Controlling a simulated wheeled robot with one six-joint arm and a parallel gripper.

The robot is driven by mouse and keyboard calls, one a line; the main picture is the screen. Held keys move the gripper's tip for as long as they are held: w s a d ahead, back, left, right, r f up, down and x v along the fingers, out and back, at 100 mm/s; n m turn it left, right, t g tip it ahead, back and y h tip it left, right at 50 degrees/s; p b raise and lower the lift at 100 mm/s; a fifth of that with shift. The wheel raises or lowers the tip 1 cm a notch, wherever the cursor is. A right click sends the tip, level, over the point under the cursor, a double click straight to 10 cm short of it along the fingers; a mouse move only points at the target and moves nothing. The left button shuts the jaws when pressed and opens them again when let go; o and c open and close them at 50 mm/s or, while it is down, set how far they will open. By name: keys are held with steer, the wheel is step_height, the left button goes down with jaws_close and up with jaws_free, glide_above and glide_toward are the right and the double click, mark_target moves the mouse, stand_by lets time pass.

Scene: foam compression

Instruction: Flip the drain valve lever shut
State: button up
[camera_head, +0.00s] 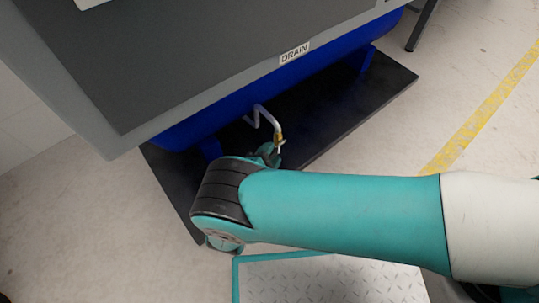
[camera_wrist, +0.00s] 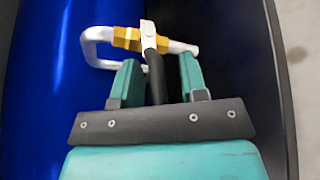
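The drain valve (camera_head: 278,137) is a small brass body on a bent pale pipe (camera_head: 256,117) under the blue tank. In the wrist view the brass valve (camera_wrist: 127,38) shows at the top, with a white hub. A black lever (camera_wrist: 157,80) runs from that hub down toward my gripper, roughly crosswise to the pipe. My gripper (camera_wrist: 159,65) is open, with its two teal fingers on either side of the lever. Small gaps seem to show beside the lever. In the head view my gripper (camera_head: 267,151) is small and partly hidden by my wrist, just below the valve.
The blue tank (camera_head: 220,108) and its grey housing (camera_head: 180,50) overhang the valve, with a "DRAIN" label (camera_head: 295,54) above it. A black base plate (camera_head: 335,110) lies below. A teal-edged metal plate (camera_head: 320,280) is in front.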

steer(key=shift+c, duration=0.3)
jaws_close()
steer(key=shift+r, duration=0.15)
steer(key=shift+r+g+y+p, duration=0.1)
steer(key=shift+g+y+p, duration=0.35)
steer(key=shift+p, duration=0.75)
steer(key=shift+o, duration=0.3)
jaws_free()
